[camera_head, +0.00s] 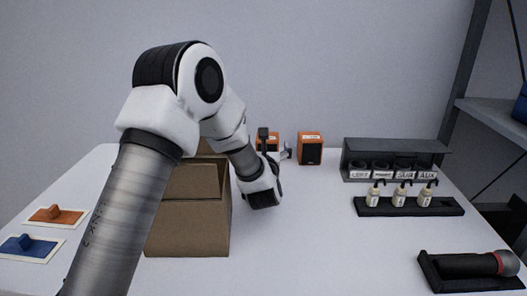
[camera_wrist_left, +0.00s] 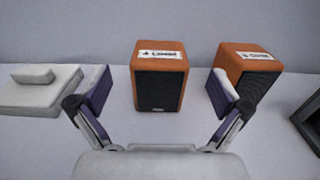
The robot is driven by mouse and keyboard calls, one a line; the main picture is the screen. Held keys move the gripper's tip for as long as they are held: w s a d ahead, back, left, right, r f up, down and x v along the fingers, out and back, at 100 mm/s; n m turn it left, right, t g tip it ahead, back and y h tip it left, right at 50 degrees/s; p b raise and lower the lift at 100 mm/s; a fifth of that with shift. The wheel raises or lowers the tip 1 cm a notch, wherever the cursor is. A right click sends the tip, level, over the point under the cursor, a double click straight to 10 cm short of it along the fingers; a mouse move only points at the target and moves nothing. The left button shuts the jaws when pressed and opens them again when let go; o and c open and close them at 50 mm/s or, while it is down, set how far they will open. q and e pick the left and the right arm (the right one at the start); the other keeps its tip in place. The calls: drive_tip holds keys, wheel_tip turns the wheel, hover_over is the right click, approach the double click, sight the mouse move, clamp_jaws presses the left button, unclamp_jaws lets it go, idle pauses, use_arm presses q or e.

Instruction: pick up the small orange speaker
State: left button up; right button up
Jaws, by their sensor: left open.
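Two orange speakers with dark grille fronts and white labels stand upright at the back of the table. One (camera_head: 310,149) is fully visible in the head view; the other (camera_head: 267,136) is partly hidden behind my left gripper (camera_head: 276,153). In the left wrist view, one speaker (camera_wrist_left: 160,77) stands centred beyond and between the fingers of my left gripper (camera_wrist_left: 158,97). The other speaker (camera_wrist_left: 240,62) is to its right, partly behind the right finger. The left gripper is open, with nothing held. The label text is too blurred to read. My right gripper is not in view.
A brown cardboard box (camera_head: 190,236) stands beside my left arm. A grey labelled rack (camera_head: 394,146) and a black tray of small bottles (camera_head: 440,209) are at the right. A microphone-like object (camera_head: 480,264) lies front right. A white block on a pad (camera_wrist_left: 40,95) is left of the speakers.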

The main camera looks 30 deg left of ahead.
use_arm(q)
drive_tip(key=x, duration=0.6)
drive_tip(key=shift+w+a+f, duration=0.1)
drive_tip(key=shift+w+a, duration=0.05)
drive_tip(key=shift+w, duration=0.05)
drive_tip(key=c, duration=1.7)
